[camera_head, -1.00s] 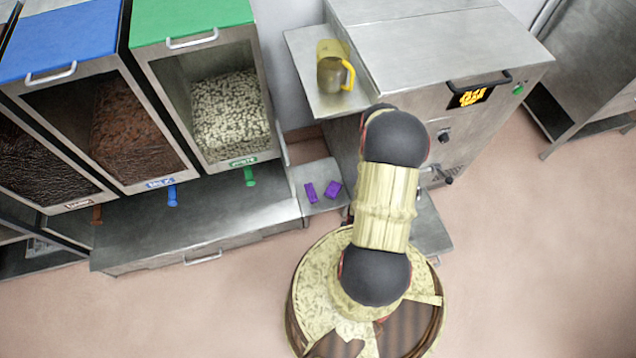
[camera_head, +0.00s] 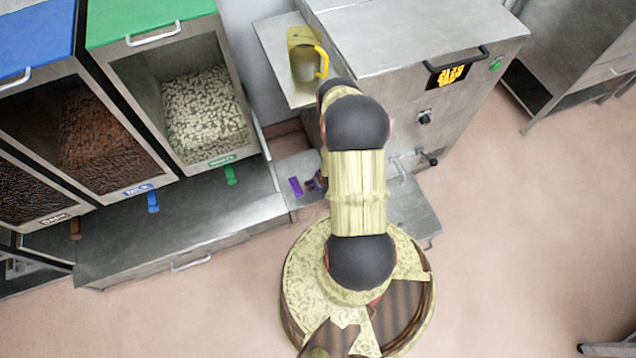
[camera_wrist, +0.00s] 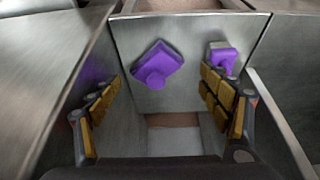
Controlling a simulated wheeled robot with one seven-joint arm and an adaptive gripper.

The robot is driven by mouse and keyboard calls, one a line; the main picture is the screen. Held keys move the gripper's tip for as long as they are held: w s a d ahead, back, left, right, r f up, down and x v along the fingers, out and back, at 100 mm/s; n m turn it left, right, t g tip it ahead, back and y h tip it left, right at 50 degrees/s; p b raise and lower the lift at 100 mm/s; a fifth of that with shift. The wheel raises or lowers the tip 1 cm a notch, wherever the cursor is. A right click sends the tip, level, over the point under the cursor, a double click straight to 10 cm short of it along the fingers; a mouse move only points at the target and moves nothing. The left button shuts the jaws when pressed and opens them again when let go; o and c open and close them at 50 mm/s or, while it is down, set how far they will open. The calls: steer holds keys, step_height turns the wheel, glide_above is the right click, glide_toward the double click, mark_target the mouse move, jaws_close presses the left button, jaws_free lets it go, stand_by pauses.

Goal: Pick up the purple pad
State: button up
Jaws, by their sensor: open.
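Two purple pads lie on a small grey metal shelf. In the head view, one pad (camera_head: 296,187) is in full view and the other (camera_head: 316,181) is partly covered by my arm. In the wrist view, one tilted square pad with a round knob (camera_wrist: 156,64) lies ahead of and between my fingers. The other pad (camera_wrist: 222,58) is at the right, just beyond the right fingertip and partly hidden by it. My gripper (camera_wrist: 161,82) is open and empty, with yellow-padded fingers apart. Whether a finger touches the right pad, I cannot tell.
Left of the shelf stand bins with a green lid (camera_head: 150,15) and a blue lid (camera_head: 35,35) above a metal counter (camera_head: 190,220). A yellow-handled jug (camera_head: 305,60) stands on a ledge behind. A steel machine (camera_head: 420,60) with a lit display is at the right.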

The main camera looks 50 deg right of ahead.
steer(key=shift+w+d, duration=0.3)
steer(key=shift+w, duration=0.2)
steer(key=shift+w+d, duration=0.25)
steer(key=shift+w, duration=0.2)
steer(key=b+x, duration=0.1)
steer(key=x, duration=0.1)
steer(key=b+x, duration=0.2)
steer(key=x, duration=0.1)
steer(key=shift+w+d, duration=0.15)
steer(key=shift+w, duration=0.15)
steer(key=c, duration=0.3)
steer(key=c, duration=1.1)
steer(key=shift+s+f, duration=0.1)
steer(key=shift+s, duration=0.05)
steer(key=shift+c, duration=1.1)
